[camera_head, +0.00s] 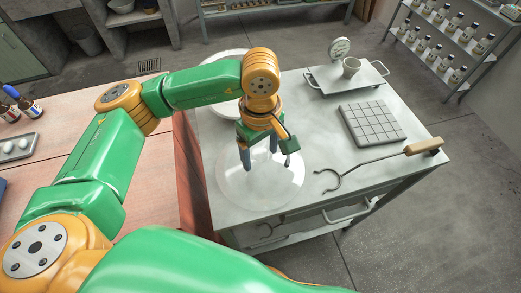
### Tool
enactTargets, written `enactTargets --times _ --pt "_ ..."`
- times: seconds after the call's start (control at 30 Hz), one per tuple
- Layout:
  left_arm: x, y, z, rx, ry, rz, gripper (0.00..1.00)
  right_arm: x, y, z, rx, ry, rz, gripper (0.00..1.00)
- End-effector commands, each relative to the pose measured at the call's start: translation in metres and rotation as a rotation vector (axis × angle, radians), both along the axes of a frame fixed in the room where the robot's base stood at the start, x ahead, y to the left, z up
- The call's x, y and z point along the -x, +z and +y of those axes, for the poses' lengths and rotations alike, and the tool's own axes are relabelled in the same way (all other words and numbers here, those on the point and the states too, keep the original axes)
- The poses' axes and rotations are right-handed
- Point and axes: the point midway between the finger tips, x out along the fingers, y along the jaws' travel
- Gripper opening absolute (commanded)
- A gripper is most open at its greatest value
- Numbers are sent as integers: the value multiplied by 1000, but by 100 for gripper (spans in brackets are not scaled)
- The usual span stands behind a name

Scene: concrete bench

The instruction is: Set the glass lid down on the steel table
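The glass lid (262,190) is a clear, round, shallow disc over the front left part of the steel table (312,140). It looks level and low, but I cannot tell for sure whether its rim touches the top. My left gripper (260,160) points down over the middle of the lid. Its two dark fingers stand apart, with a pale gap between them. The lid's knob cannot be made out, and the gripper covers part of the lid's back. My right gripper is not in view.
A white round basin (222,68) stands behind my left arm. A gridded block (372,123), a wood-handled hook (425,146) and a scale with a cup (351,68) are on the right. A reddish bench (165,180) adjoins the table's left side.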

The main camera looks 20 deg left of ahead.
Motion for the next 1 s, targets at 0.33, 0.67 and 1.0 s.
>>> enactTargets --times 0.33,0.67,1.0 --pt "-1 36 0 1 -1 -8 78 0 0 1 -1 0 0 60" --pt "0 117 0 -3 0 -3 78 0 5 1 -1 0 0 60" --pt "0 123 0 -1 0 0 78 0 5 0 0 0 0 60"
